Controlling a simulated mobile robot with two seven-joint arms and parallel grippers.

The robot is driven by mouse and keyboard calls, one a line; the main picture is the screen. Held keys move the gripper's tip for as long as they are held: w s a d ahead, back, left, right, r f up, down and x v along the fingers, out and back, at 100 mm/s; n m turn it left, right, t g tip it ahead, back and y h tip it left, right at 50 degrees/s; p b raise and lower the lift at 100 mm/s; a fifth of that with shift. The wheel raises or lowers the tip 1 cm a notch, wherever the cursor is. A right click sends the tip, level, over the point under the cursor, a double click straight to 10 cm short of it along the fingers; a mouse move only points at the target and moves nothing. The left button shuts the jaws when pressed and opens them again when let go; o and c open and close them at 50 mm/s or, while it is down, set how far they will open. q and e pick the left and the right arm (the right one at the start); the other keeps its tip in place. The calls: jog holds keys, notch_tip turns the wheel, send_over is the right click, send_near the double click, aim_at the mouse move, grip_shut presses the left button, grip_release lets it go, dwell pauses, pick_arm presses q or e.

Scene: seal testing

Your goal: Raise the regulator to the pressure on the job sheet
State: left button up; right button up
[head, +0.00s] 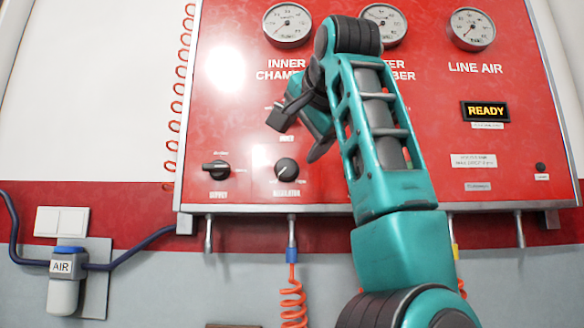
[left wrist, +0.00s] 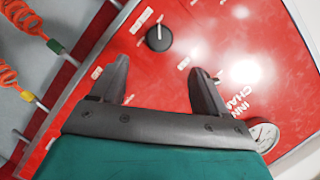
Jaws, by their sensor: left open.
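The regulator (head: 287,170) is a round black knob low on the red panel, with a label under it. It also shows in the left wrist view (left wrist: 159,38), beyond the fingers and near the top edge. My left gripper (head: 298,136) is open and empty in front of the panel, just above the regulator and apart from it. Its two dark fingers also show in the left wrist view (left wrist: 160,85). Gauges marked inner chamber (head: 288,24) and line air (head: 473,29) sit along the top; their readings are too small to tell. I see no readable job sheet. My right gripper is out of view.
A black supply knob (head: 216,170) sits left of the regulator. My left arm covers part of the panel and middle gauge label. An orange coiled hose (head: 293,298) hangs below the panel. An AIR unit (head: 63,275) is at lower left.

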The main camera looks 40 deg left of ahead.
aim_at(287, 167)
pick_arm(q)
jog(key=p+x, duration=0.1)
jog(key=x, duration=1.1)
jog(key=shift+w+a+f, duration=0.1)
jog(key=shift+w+a, duration=0.15)
jog(key=shift+a, duration=0.05)
jog(key=c, duration=1)
jog(key=shift+c, duration=0.2)
